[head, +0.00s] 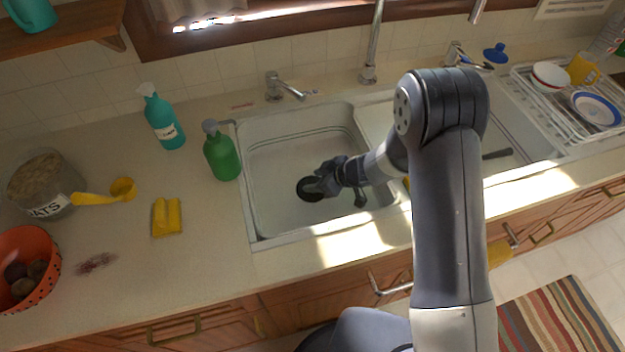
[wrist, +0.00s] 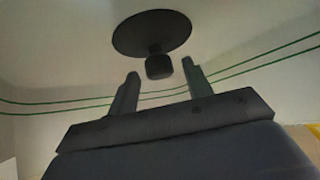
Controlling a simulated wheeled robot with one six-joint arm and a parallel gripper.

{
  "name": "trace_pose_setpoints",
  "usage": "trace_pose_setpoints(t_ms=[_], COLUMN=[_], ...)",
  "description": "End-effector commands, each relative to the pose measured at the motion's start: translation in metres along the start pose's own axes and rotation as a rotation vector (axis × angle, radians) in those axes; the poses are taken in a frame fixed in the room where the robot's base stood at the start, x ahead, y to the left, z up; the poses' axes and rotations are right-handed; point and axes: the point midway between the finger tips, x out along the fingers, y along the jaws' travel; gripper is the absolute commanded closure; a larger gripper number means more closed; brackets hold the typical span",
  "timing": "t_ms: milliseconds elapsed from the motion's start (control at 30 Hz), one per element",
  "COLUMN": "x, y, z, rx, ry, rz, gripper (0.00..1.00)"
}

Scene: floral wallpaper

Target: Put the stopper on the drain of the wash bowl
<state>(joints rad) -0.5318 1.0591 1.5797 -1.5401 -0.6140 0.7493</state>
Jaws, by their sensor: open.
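The stopper is a black disc with a short knob. In the wrist view the stopper (wrist: 152,32) faces me, and its knob is just beyond and between my fingertips. In the head view the dark disc (head: 308,190) shows on the floor of the left wash bowl (head: 280,150), partly covered by my gripper. My gripper (head: 328,180) reaches down into this bowl from the right. It is open, with its two fingers (wrist: 160,76) apart and nothing held. The drain itself is not visible; I cannot tell whether the disc lies over it.
A green bottle (head: 221,155) stands close to the bowl's left rim. A tap (head: 285,88) is behind the bowl. A dish rack (head: 560,110) is at the right. The bowl's floor around the disc looks clear.

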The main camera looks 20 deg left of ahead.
Motion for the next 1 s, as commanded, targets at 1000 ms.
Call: trace_pose_setpoints(t_ms=[1000], x=[-0.056], y=[0.0], z=[0.0], rx=[0.0], ry=[0.0], rz=[0.0], gripper=[0.52])
